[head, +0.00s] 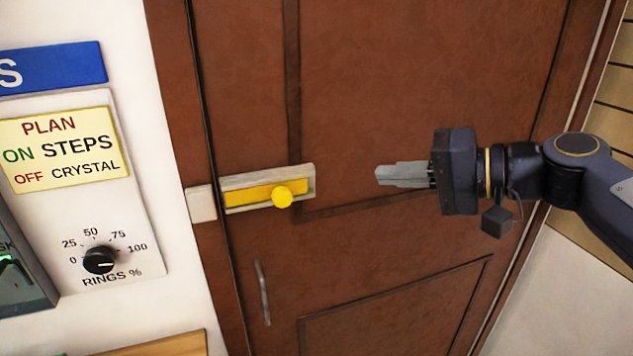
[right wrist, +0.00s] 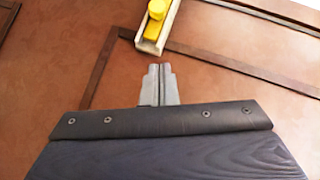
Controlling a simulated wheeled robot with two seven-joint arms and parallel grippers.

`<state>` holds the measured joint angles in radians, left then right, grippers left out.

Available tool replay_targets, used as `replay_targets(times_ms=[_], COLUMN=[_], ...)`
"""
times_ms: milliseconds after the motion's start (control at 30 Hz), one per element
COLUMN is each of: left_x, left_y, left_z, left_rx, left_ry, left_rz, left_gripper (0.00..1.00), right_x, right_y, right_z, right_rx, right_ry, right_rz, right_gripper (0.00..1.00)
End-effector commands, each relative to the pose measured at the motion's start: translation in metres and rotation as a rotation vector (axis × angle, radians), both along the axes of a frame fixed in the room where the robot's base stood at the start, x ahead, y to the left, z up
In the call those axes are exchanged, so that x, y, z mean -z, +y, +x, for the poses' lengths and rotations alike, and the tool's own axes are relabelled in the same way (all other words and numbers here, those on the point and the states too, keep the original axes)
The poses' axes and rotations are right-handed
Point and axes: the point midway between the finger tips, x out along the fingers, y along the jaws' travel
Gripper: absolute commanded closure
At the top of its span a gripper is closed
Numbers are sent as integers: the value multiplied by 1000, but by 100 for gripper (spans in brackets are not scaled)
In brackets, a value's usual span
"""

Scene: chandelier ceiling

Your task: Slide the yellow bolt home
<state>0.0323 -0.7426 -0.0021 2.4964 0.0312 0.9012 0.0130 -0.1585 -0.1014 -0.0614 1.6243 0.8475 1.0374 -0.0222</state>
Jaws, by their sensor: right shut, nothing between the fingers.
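The yellow bolt (head: 250,194) lies in a pale housing (head: 309,179) on the brown door, with a round yellow knob (head: 282,197) near the housing's right end. A pale keeper block (head: 201,204) sits on the door frame just left of the housing, across the door's edge gap. My right gripper (head: 378,175) is shut and empty, to the right of the knob and apart from it, pointing left. In the right wrist view, its fingers (right wrist: 159,68) are together, below the knob (right wrist: 157,9) and housing (right wrist: 149,46). My left gripper is not in view.
A thin door handle (head: 262,292) is below the bolt. On the wall at left are a yellow sign (head: 62,150), a black dial (head: 100,260) marked "RINGS %", and a blue sign (head: 55,67). The door face around my right gripper is clear apart from raised trim.

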Motion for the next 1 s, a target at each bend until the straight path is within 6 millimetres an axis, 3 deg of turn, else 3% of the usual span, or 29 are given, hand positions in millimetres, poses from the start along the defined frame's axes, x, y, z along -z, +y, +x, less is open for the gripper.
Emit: replay_targets(times_ms=[233,367,767,1000], left_x=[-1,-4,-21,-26], left_y=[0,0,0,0], left_z=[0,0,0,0], left_rx=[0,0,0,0], left_ry=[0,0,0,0], left_rz=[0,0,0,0], left_gripper=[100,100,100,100], right_x=[1,4,26,39], right_y=[2,14,83,112], right_z=[1,7,45,37], right_rx=[1,-2,-2,-2], right_ry=[1,2,4,1], right_rz=[-2,-2,-4,-2], right_gripper=[100,100,100,100])
